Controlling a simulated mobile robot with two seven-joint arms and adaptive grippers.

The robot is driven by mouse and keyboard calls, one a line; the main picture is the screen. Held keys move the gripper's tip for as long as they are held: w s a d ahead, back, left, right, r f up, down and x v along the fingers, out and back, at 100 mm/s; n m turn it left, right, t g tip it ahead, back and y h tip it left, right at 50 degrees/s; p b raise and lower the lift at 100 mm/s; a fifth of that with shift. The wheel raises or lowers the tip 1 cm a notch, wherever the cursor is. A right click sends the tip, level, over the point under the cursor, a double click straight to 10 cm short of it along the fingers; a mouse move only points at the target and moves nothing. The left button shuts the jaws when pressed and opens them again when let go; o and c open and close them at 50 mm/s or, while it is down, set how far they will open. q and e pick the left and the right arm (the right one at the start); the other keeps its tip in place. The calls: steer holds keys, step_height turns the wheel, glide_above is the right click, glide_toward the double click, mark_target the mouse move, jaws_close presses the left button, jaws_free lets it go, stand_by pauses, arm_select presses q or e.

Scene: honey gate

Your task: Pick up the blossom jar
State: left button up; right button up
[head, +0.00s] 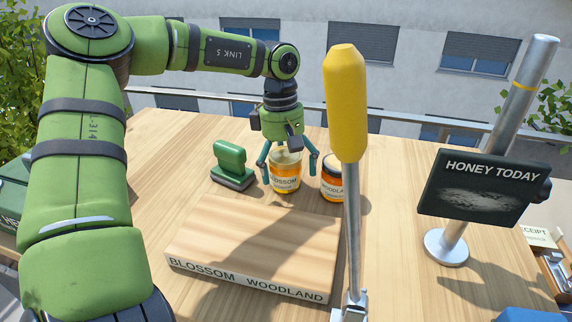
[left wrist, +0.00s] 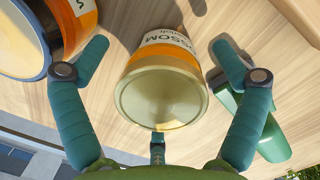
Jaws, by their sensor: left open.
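The blossom jar (head: 285,172) stands upright on the wooden table, with an orange label and a pale lid. My left gripper (head: 288,172) is above it with its teal fingers spread on either side of the jar. In the left wrist view the blossom jar (left wrist: 160,85) sits between the open fingers (left wrist: 160,78), with gaps on both sides. The woodland jar (head: 332,178), with a dark lid, stands close to the right of it; part of it also shows in the left wrist view (left wrist: 75,22). My right gripper is not in view.
A green stamp-like object (head: 232,165) stands left of the blossom jar. A wooden board (head: 255,245) marked BLOSSOM and WOODLAND lies in front. A yellow-handled pole (head: 345,105) rises at centre right. A HONEY TODAY sign (head: 483,187) stands right.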

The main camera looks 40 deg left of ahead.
arm_select(q)
steer(key=shift+f, duration=0.15)
steer(key=shift+c, duration=0.4)
steer(key=shift+s, duration=0.1)
steer(key=c, duration=1.5)
